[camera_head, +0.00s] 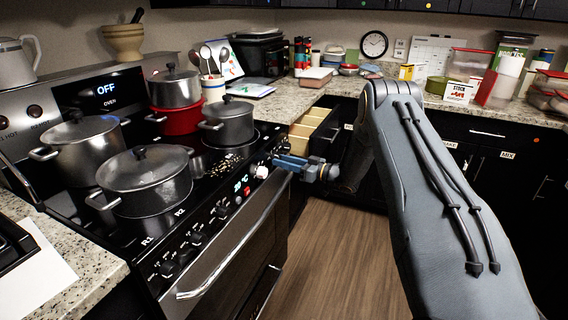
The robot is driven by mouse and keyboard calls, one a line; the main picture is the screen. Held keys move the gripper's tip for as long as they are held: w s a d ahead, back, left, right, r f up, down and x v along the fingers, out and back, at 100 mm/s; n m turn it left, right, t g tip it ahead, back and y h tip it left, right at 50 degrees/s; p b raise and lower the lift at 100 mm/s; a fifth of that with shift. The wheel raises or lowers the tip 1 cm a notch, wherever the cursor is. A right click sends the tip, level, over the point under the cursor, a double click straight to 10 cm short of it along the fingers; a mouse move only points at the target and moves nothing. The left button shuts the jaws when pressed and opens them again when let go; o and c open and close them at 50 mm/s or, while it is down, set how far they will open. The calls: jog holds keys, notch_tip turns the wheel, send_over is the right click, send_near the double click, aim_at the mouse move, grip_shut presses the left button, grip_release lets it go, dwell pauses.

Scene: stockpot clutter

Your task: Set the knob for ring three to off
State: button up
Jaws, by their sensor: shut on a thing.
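The stove's front panel (215,222) carries a row of dark knobs, with one knob (168,268) at the near end and others (197,239) further along. A white knob (262,172) sits past the small display. My gripper (279,161) has blue fingers and reaches the far end of the panel, just right of the white knob. It is shut on a knob there, which the fingers mostly hide. I cannot read that knob's label or its pointer. The ring labels R1 and R2 show on the cooktop.
Several grey pots, including a lidded one (146,180), and a red pot (178,120) crowd the cooktop. The oven handle (235,240) juts out below the panel. An open drawer (316,130) is just beyond my gripper. The wooden floor (325,260) is clear.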

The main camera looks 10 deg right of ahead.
jog(key=n+b, duration=0.3)
jog(key=n, duration=0.1)
jog(key=shift+w+f+n, duration=0.1)
jog(key=shift+f+n, duration=0.05)
jog(key=shift+n, duration=0.25)
jog(key=shift+n+y+b, duration=0.3)
jog(key=shift+n+b, duration=0.6)
jog(key=shift+n, duration=0.8)
jog(key=o, duration=1)
jog(key=shift+o, duration=0.2)
jog(key=shift+d, duration=0.1)
jog(key=b+v, duration=0.1)
jog(key=v, duration=0.6)
jog(key=shift+s+d, duration=0.3)
